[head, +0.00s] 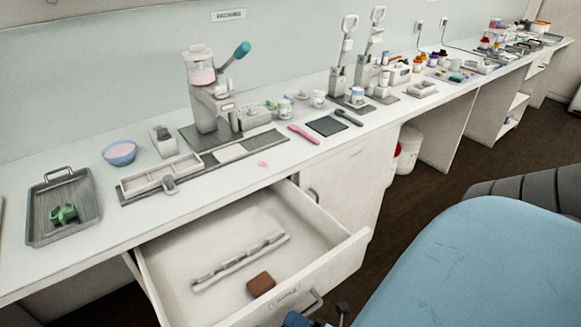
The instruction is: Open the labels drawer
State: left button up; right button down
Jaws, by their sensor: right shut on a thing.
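The drawer (355,245) below the bench top is pulled well out, with its inside in plain view. A long pale divider strip and a brown block (261,284) lie in it. A small label holder is on its front, beside the grey bar handle (316,299). My right gripper (319,316) is at the bottom edge of the head view, at this handle, and shut on it. Only small blue and dark parts of the gripper show; the rest is cut off by the frame. My left gripper is not in view.
A grey tray (35,225) with a green item, a blue bowl (119,153) and a press (205,100) stand on the bench above. A closed cabinet door (345,180) is right of the drawer. A large light-blue rounded shape (480,265) fills the lower right.

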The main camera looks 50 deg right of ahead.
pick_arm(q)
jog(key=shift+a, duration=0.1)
pick_arm(e)
jog(key=c, duration=1.2)
grip_release()
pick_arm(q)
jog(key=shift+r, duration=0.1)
pick_arm(e)
jog(key=shift+s, duration=0.1)
pick_arm(q)
jog(key=shift+b, duration=0.4)
pick_arm(e)
jog(key=v, duration=1.3)
jog(key=shift+s+d, duration=0.1)
jog(key=shift+s, duration=0.25)
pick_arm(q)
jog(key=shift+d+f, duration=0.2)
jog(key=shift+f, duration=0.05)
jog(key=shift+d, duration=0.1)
pick_arm(e)
jog(key=shift+s, duration=0.1)
